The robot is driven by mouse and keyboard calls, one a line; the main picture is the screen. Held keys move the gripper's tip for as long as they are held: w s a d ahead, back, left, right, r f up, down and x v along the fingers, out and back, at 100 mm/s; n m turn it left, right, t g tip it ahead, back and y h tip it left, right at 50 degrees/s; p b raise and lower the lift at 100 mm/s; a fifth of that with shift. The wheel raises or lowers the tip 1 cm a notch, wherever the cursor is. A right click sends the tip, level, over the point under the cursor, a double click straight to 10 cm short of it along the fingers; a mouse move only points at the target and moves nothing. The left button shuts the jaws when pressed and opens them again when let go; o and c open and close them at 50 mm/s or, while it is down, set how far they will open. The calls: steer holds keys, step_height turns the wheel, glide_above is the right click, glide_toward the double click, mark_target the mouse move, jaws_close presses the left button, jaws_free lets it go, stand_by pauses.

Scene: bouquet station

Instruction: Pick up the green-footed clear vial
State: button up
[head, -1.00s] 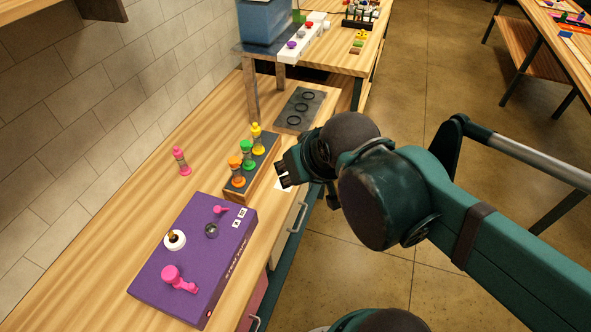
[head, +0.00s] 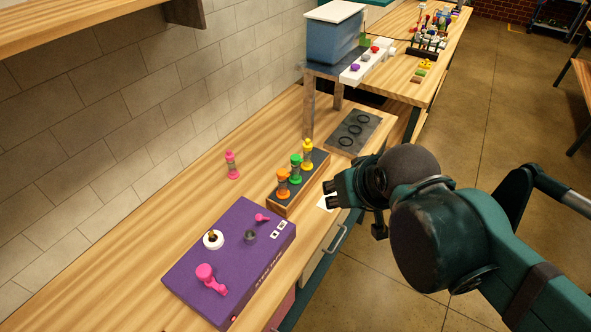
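The green-footed clear vial (head: 296,167) stands upright in a wooden rack (head: 286,207) with a dark top, between an orange vial (head: 283,184) and a yellow vial (head: 308,155). Its green parts show at the top and at the bottom, with a clear middle. My gripper (head: 331,194) is to the right of the rack, over the table's right edge, apart from the vial and pointing left. Its fingertips look spread with nothing between them, though they are small in the view.
A pink vial (head: 232,165) stands on the table left of the rack. A purple box (head: 232,262) with a pink lever lies in front. A dark plate with rings (head: 354,132) and a raised stand with a blue tank (head: 333,40) are behind.

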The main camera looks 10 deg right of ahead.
steer(key=shift+o, duration=0.5)
steer(key=m+g+h+p, duration=0.2)
steer(key=m+g+p, duration=0.35)
steer(key=m, duration=0.45)
glide_toward(293, 160)
steer(key=s+d+f, duration=0.1)
steer(key=s+d, duration=0.3)
steer(key=s, duration=0.1)
steer(key=w+a+f+m+p, duration=0.1)
steer(key=w, duration=0.1)
steer(key=w+a+f+m+h+p, duration=0.1)
steer(key=w+f, duration=0.1)
steer(key=w+a+f+m+h+p, duration=0.1)
steer(key=w+f+m, duration=0.1)
steer(key=shift+a, duration=0.3)
steer(key=shift+w+a+f+m+g+p, duration=0.25)
steer(key=shift+w+a+f+m+p, duration=0.1)
steer(key=shift+f+m, duration=0.15)
steer(key=shift+d+f, duration=0.15)
steer(key=shift+x, duration=1.15)
steer(key=shift+f, duration=0.1)
